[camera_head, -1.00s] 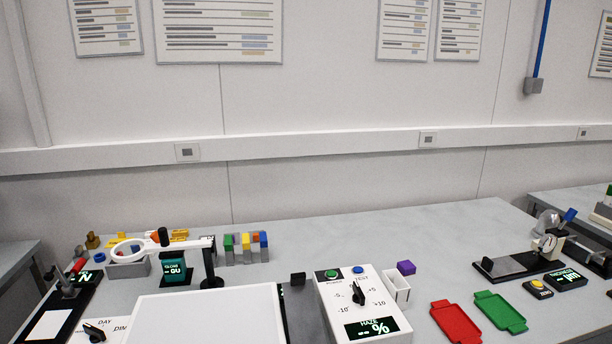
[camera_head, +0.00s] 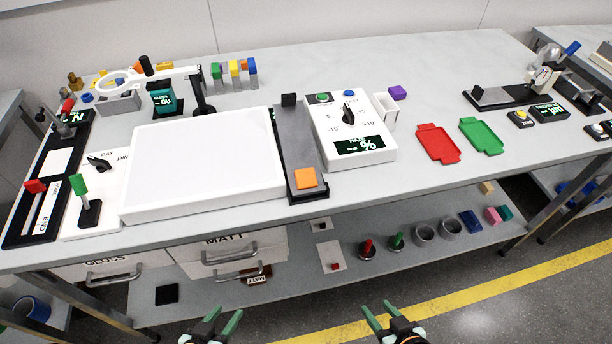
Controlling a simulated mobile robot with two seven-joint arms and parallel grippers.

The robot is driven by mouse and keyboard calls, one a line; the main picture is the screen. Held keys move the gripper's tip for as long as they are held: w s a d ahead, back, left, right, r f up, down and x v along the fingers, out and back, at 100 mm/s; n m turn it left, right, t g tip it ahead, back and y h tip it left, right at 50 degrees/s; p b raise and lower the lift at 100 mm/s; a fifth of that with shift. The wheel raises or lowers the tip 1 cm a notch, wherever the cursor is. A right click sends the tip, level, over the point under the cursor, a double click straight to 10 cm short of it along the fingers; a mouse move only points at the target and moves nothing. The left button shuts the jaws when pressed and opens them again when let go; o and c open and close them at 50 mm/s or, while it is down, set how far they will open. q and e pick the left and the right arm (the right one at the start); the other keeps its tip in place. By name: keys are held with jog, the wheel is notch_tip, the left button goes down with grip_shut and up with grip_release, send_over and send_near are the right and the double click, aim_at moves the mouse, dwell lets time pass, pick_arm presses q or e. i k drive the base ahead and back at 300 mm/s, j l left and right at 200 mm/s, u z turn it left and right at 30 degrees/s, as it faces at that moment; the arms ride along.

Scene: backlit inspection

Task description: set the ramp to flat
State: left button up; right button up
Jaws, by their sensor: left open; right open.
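A long dark sloped-looking strip (camera_head: 299,149) lies on the bench between the white light panel and the white haze box; I cannot tell its tilt. An orange square (camera_head: 306,177) sits at its near end and a small black block (camera_head: 289,100) at its far end. The white haze box (camera_head: 340,112) beside it has a black knob (camera_head: 348,114) with marks from -10 to +10, a green button and a blue button. My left gripper (camera_head: 226,312) and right gripper (camera_head: 376,308) are open and empty at the bottom of the view, in front of the bench and away from these things.
The white light panel (camera_head: 200,165) fills the bench's middle left. A ring magnifier (camera_head: 120,78) on an arm stands behind it. Red (camera_head: 437,144) and green (camera_head: 482,136) trays lie at the right. A lower shelf (camera_head: 400,258) carries several small items.

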aim_at(298, 151)
jog(key=l+u, duration=0.1)
jog(key=u, duration=0.5)
jog(key=l+u, duration=0.4)
jog(key=k+l+u, duration=0.1)
jog(key=l+u, duration=0.3)
jog(key=k+l+u, duration=0.15)
jog(key=l, duration=0.25)
jog(key=k+l+u, duration=0.2)
jog(key=l, duration=0.2)
jog(key=k+l, duration=0.25)
jog(key=l, duration=0.2)
jog(key=k+l, duration=0.2)
jog(key=l, duration=0.25)
jog(key=k+l+u, duration=0.1)
jog(key=k+l, duration=0.15)
jog(key=l, duration=0.2)
jog(key=k+l, duration=0.25)
jog(key=l, duration=0.2)
